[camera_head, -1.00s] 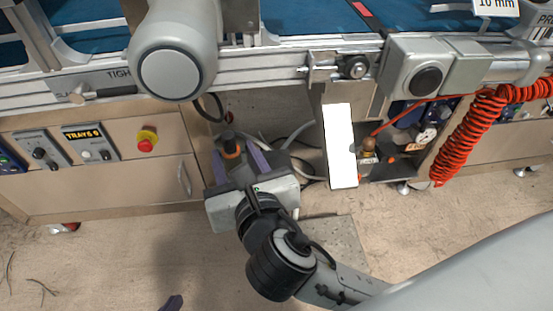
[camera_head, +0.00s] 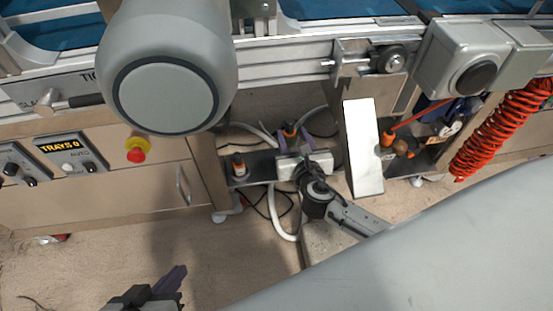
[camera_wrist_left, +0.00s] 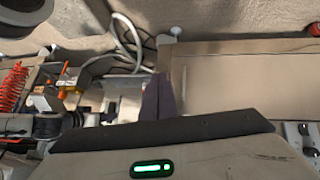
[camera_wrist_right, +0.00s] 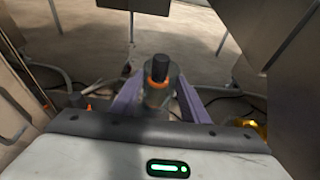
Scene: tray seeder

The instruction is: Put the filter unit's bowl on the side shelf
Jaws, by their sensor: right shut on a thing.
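My right gripper (camera_head: 293,140) is shut on a grey cylinder with an orange ring and dark tip, which looks like the filter unit's bowl (camera_head: 290,129). The bowl stands between the purple fingers in the right wrist view (camera_wrist_right: 158,88). It is over or at the dark low shelf (camera_head: 256,162) under the conveyor; I cannot tell whether it touches. My left gripper (camera_head: 172,282) is low at the left, empty, its purple fingers together; they show in the left wrist view (camera_wrist_left: 160,100).
A small bottle (camera_head: 239,168) stands on the shelf's left end. A white upright panel (camera_head: 362,148) separates it from a bay with orange-topped parts (camera_head: 387,139). White hose (camera_head: 277,215) and cables hang around the shelf. A red coiled hose (camera_head: 500,130) hangs at the right.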

